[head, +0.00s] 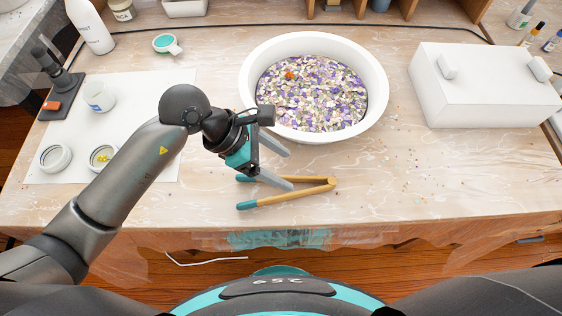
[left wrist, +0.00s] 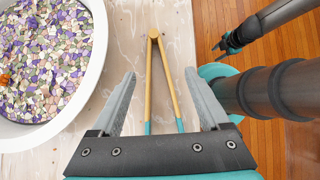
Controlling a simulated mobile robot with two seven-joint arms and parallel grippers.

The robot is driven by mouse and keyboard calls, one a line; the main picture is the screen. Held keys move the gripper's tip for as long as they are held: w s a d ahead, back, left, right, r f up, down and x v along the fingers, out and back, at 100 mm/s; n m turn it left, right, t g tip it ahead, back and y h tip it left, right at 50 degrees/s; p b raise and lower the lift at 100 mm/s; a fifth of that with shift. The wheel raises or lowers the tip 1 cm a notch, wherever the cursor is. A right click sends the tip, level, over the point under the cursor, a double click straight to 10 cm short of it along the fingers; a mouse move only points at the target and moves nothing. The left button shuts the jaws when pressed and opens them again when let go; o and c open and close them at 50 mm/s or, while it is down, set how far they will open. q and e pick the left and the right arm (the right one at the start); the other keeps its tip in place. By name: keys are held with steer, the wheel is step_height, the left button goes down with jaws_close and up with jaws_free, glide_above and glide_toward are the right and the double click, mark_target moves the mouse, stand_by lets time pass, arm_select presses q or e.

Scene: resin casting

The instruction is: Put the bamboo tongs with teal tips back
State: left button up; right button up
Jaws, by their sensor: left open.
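The bamboo tongs (head: 302,192) with teal tips lie on the bench in front of the white bowl, near the front edge. Their teal tips point left and their joined end points right, and their two arms are spread apart. My left gripper (head: 289,169) is open and empty above the tongs. In the left wrist view the tongs (left wrist: 149,85) lie between the two open fingers (left wrist: 160,74), joined end away and teal tips near the palm. What seems to be my right gripper (left wrist: 226,43) is small at the upper right, off the bench; its jaws are unclear.
A white bowl (head: 380,85) of purple, green and white chips stands just behind the left gripper. A white box (head: 485,95) is at the right. A white mat (head: 130,95) with jars and a dark stand (head: 62,85) lie left. Bench right of the tongs is clear.

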arm_select(q)
steer(key=p+v, duration=0.1)
steer(key=v, duration=1)
steer(key=shift+a, duration=0.25)
arm_select(e)
steer(key=shift+s+a+r, duration=0.1)
steer(key=shift+s+r, duration=0.3)
steer(key=shift+r, duration=0.35)
